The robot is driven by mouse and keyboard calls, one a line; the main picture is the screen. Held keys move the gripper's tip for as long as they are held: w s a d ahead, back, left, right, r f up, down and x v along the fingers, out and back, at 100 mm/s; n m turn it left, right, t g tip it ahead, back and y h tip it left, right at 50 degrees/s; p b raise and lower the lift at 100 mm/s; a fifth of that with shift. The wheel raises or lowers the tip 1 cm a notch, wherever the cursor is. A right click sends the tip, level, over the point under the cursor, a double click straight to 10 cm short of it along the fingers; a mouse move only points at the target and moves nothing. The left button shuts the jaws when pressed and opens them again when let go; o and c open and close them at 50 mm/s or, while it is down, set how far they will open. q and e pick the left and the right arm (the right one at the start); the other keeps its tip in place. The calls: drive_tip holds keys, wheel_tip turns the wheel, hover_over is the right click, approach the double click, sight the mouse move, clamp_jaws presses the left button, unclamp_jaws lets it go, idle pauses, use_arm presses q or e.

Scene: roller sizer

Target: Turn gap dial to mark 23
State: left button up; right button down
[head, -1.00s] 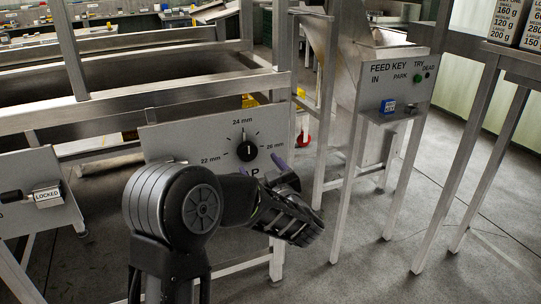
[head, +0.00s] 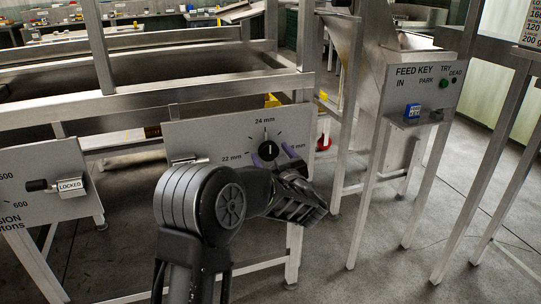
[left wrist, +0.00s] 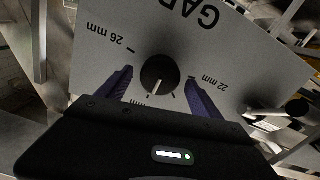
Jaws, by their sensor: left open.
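The gap dial (head: 268,151) is a round black knob with a white pointer line, on a grey panel (head: 215,132) marked 22 mm, 24 mm and 26 mm. In the left wrist view the dial (left wrist: 158,74) appears upside down. Its white line points toward the 24 mm side, whose label is partly hidden. My left gripper (head: 272,156) is open, its purple fingers at either side of the knob. In the left wrist view the left gripper (left wrist: 160,76) shows clear space between each finger and the knob. My right gripper is not in view.
A small lever (head: 188,160) sticks out at the panel's left. Further left is a panel with a LOCKED tag (head: 70,185).

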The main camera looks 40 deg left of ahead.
use_arm(q)
drive_tip(key=shift+w+a, duration=0.3)
drive_tip(key=shift+a, duration=0.1)
drive_tip(key=shift+c, duration=0.2)
drive_tip(key=c, duration=1.3)
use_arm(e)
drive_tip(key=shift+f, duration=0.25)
